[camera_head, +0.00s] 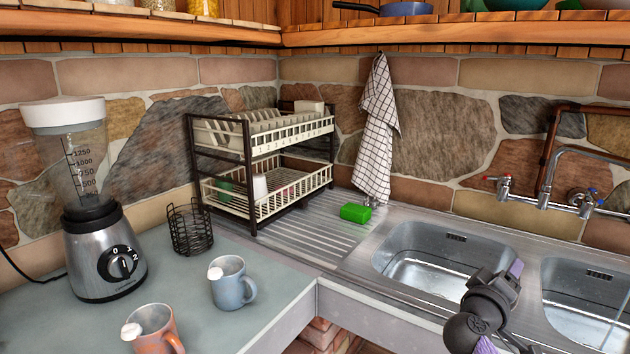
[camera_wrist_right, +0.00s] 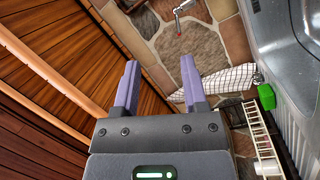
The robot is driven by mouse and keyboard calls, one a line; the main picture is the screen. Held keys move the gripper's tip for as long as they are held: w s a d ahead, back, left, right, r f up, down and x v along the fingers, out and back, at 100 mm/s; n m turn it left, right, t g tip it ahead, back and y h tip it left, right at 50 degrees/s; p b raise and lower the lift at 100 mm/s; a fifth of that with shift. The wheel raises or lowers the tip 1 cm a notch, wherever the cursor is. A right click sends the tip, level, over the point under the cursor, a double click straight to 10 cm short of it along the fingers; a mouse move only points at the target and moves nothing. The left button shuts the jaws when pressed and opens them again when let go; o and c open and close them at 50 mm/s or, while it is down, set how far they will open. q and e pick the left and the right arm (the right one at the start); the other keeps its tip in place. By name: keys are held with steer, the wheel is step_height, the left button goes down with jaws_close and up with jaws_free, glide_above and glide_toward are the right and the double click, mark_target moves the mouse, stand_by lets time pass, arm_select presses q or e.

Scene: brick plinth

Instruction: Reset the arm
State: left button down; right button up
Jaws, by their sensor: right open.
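My right gripper (camera_head: 508,280) is in front of the sink at the lower right of the head view. In the right wrist view my right gripper (camera_wrist_right: 160,82) has its two purple fingers apart, with nothing between them. Only my right arm shows in the head view; my left gripper is not in view.
The steel double sink (camera_head: 430,262) lies beside and behind my right gripper. A faucet (camera_head: 548,185) stands at the back right. A dish rack (camera_head: 262,165), green sponge (camera_head: 356,212), blue mug (camera_head: 231,284), orange mug (camera_head: 152,330), wire basket (camera_head: 190,229) and blender (camera_head: 98,255) stand left.

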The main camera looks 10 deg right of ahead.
steer(key=w+a+n+t+y, duration=0.2)
steer(key=w+a+t+y, duration=0.5)
steer(key=a+y, duration=0.55)
steer(key=s+a+f+m+g+y, duration=0.1)
steer(key=s+f+g, duration=0.3)
steer(key=f, duration=0.9)
steer(key=s+a+f+g+y, duration=0.1)
steer(key=s+f+g, duration=0.1)
steer(key=s+f, duration=0.8)
steer(key=s+a+f+g, duration=0.2)
steer(key=s+f+g, duration=0.2)
steer(key=s+f, duration=0.8)
steer(key=s+a+f+g, duration=0.2)
steer(key=s+f+g, duration=0.3)
steer(key=s+f, duration=0.7)
steer(key=s+a+g, duration=0.1)
steer(key=s+g, duration=0.2)
steer(key=s, duration=1.3)
steer(key=shift+s+a+f, duration=0.15)
steer(key=shift+s+a, duration=0.05)
steer(key=shift+s, duration=0.1)
steer(key=shift+w, duration=0.1)
